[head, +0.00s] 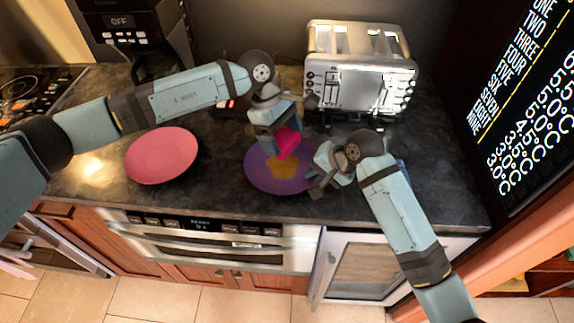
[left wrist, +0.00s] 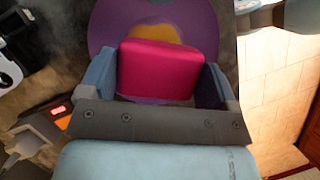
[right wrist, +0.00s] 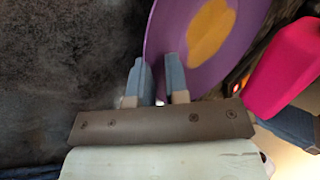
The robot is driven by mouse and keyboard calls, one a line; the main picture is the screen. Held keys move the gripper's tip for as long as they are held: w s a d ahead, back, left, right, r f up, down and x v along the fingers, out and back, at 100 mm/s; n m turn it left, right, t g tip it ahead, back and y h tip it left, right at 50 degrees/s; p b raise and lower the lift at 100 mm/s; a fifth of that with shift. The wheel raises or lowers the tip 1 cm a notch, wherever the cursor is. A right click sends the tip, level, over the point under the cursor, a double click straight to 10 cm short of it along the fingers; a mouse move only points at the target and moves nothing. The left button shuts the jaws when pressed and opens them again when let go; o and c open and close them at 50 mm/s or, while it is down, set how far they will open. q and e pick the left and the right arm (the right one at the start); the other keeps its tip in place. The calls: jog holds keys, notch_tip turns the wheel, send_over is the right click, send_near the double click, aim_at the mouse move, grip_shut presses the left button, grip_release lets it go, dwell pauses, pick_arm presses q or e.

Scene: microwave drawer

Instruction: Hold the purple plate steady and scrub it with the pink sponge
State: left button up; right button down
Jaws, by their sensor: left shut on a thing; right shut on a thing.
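The purple plate (head: 262,180) is at the counter's front edge, with an orange-yellow patch (head: 284,168) on its face. My left gripper (head: 282,136) is shut on the pink sponge (head: 288,143), over the plate's back part. The sponge fills the jaws in the left wrist view (left wrist: 160,70), with the plate (left wrist: 105,30) behind it. My right gripper (head: 320,182) is shut on the plate's right rim. In the right wrist view, its two fingers straddle the rim of the plate (right wrist: 170,35), and the sponge (right wrist: 290,60) appears apart from the plate's face.
A pink-red plate (head: 161,156) lies to the left on the dark counter (head: 215,165). A silver toaster (head: 360,75) stands behind my right gripper, and a coffee machine (head: 135,35) is at the back left. A drawer-type oven (head: 215,245) is below the counter edge.

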pick_arm(q)
send_over(289, 167)
jog(key=a, duration=0.2)
jog(key=shift+w+d+f, duration=0.1)
jog(key=shift+d+f, duration=0.05)
jog(key=shift+f, duration=1.25)
jog(key=shift+w+d+f, duration=0.1)
jog(key=shift+f, duration=1.3)
jog(key=shift+f, duration=0.7)
jog(key=shift+w, duration=0.1)
jog(key=shift+w+d, duration=0.15)
jog(key=shift+w, duration=0.1)
jog(key=shift+s+a, duration=0.4)
jog(key=shift+s, duration=0.4)
jog(key=shift+w+d, duration=0.4)
jog(key=shift+w, duration=0.35)
jog(key=shift+f, duration=0.1)
jog(key=shift+s, duration=0.15)
